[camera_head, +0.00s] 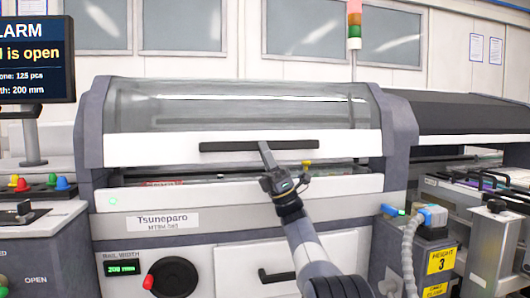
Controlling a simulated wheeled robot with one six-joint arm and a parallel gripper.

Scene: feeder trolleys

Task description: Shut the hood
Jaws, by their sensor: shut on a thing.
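The hood (150,149) is a clear curved cover with a white front edge, on the grey and white machine in the middle. A dark gap shows between its lower edge and the white panel below, so it stands partly open. A long black handle (225,146) runs across its front edge. My gripper (265,147) is at the middle of this handle and shut on it, with my arm reaching up from the lower right. The fingers hide a small part of the handle.
A monitor (35,55) at the left reads "ALARM" and "is open". A signal tower (354,25) stands behind the hood. A feeder trolley (495,225) stands at the right.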

